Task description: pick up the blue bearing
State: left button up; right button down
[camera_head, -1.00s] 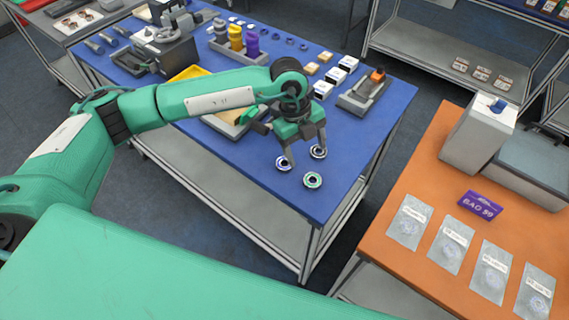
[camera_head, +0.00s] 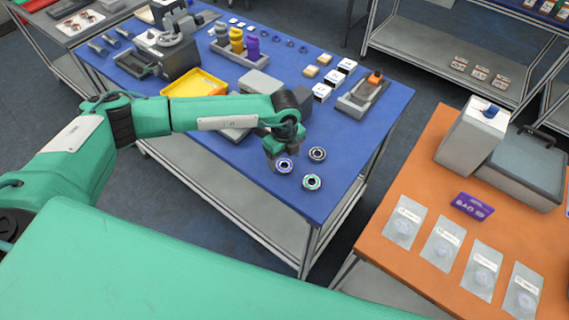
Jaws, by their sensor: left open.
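The blue bearing (camera_head: 284,166) is a small ring with a blue-violet face. It lies flat on the blue table, the leftmost of three bearings near the right-front corner. My left gripper (camera_head: 272,157) is open and empty, just left of and above the blue bearing. Its fingers point down and partly overlap the ring's left edge in the picture; I cannot tell whether they touch it. A dark bearing (camera_head: 317,154) lies to the right, and a green-rimmed bearing (camera_head: 312,182) lies in front. My right gripper is out of view.
On the blue table (camera_head: 345,190) stand a yellow tray (camera_head: 196,83), a holder with yellow and purple bottles (camera_head: 237,46), small boxes (camera_head: 322,92) and a grey stand (camera_head: 362,93). The orange table (camera_head: 398,258) holds clear bags and a purple sign (camera_head: 472,206).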

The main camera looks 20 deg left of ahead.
aim_at(284, 165)
pick_arm(q)
jog(key=f, duration=0.1)
jog(key=f+p, duration=0.1)
jog(key=f, duration=0.1)
jog(key=shift+w+a, duration=0.1)
jog(key=shift+w, duration=0.2)
jog(key=shift+f+p, duration=0.3)
jog(key=shift+f, duration=0.15)
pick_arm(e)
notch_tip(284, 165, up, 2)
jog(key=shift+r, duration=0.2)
pick_arm(q)
jog(key=shift+c, duration=0.2)
jog(key=c, duration=1.1)
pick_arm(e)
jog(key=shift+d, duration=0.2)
pick_arm(q)
jog(key=shift+r, duration=0.15)
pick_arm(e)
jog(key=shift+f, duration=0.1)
